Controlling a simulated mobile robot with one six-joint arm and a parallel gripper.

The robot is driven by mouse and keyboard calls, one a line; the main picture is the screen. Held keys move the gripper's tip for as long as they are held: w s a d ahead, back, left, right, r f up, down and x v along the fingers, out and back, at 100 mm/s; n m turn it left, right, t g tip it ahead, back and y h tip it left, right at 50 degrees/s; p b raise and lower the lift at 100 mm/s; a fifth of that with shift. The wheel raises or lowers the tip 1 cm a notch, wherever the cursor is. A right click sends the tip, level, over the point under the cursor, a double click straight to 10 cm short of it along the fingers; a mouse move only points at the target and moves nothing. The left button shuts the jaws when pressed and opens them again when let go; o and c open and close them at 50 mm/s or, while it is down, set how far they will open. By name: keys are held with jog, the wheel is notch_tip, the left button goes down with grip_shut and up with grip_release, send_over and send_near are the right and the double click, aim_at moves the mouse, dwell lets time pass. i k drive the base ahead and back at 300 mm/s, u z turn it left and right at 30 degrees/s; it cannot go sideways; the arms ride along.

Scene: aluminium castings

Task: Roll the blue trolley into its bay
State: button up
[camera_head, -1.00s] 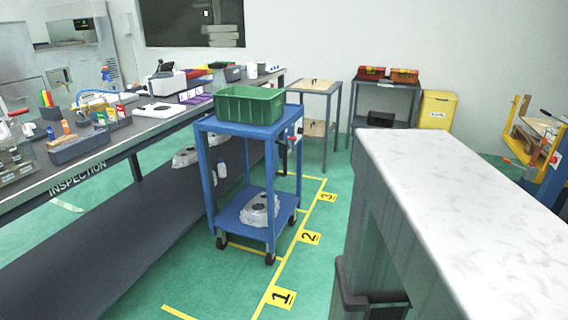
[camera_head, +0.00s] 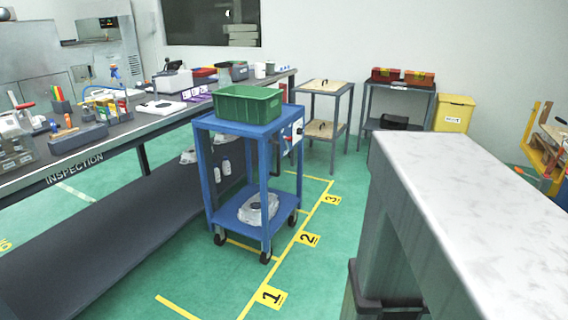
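The blue trolley (camera_head: 265,232) stands upright on the green floor beside the inspection bench. A green crate (camera_head: 247,104) is on its top shelf and a grey casting (camera_head: 258,207) on its lower shelf. A panel with a red button (camera_head: 291,139) is on its right side. Yellow lines mark floor bays with plates 1 (camera_head: 270,297), 2 (camera_head: 307,240) and 3 (camera_head: 331,199). The trolley is to the left of plate 2, its near wheels close to a yellow cross line. I cannot tell which bay is its own. My gripper is not in view.
The inspection bench (camera_head: 100,160) with tools runs along the left. A marble-topped block (camera_head: 470,190) fills the right foreground. Two small tables (camera_head: 325,88) and a yellow bin (camera_head: 454,114) stand at the back. The floor in front of the trolley is clear.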

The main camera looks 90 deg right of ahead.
aim_at(292, 116)
jog(key=u, duration=0.2)
jog(key=k, duration=0.8)
jog(key=z, duration=1.55)
jog(key=i, duration=1.2)
jog(key=z, duration=0.05)
